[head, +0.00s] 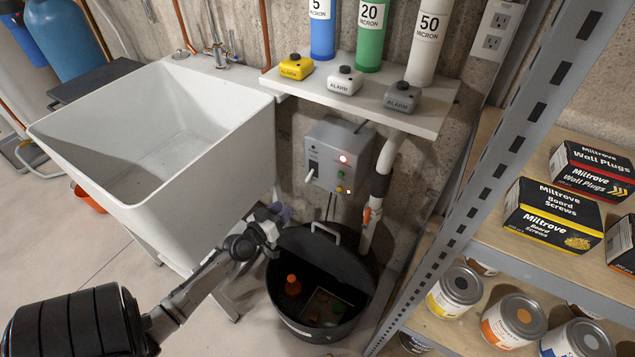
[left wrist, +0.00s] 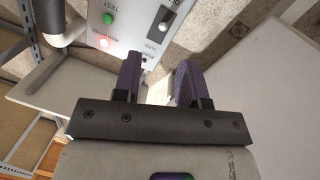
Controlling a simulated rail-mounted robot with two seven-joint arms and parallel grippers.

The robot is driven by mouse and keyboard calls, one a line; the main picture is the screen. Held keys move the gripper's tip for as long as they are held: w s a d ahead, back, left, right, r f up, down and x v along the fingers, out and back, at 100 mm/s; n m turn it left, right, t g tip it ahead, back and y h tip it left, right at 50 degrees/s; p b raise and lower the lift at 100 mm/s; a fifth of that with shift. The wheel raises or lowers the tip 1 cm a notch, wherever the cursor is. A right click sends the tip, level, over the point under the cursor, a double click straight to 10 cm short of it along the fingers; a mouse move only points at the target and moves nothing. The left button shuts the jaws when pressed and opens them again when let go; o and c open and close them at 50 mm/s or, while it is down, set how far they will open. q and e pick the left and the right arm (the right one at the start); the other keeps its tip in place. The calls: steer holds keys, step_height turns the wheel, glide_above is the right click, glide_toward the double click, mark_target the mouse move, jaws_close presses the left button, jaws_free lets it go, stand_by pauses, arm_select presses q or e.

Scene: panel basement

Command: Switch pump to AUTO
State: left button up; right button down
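My right gripper is out of view.
The white sink (head: 150,140) stands left of the panel. The black sump basin (head: 320,285) lies below, with a white pipe (head: 378,190) rising beside it. Alarm units sit on the shelf (head: 440,105) above. A metal rack (head: 470,200) stands at the right.

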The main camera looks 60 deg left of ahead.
mark_target(308, 178)
arm_select(q)
steer(key=shift+y, duration=0.5)
steer(key=shift+a+r+b+x, duration=0.15)
steer(key=shift+b+x, duration=0.3)
steer(key=shift+x, duration=1.85)
steer(key=shift+r+b+x, duration=0.25)
steer(key=shift+b+x, duration=0.2)
steer(key=shift+x, duration=1.9)
steer(key=shift+a+r+b+x, duration=0.15)
steer(key=shift+b+x, duration=0.3)
steer(key=shift+x, duration=1.85)
steer(key=shift+s, duration=0.1)
steer(key=shift+c, duration=0.5)
jaws_close()
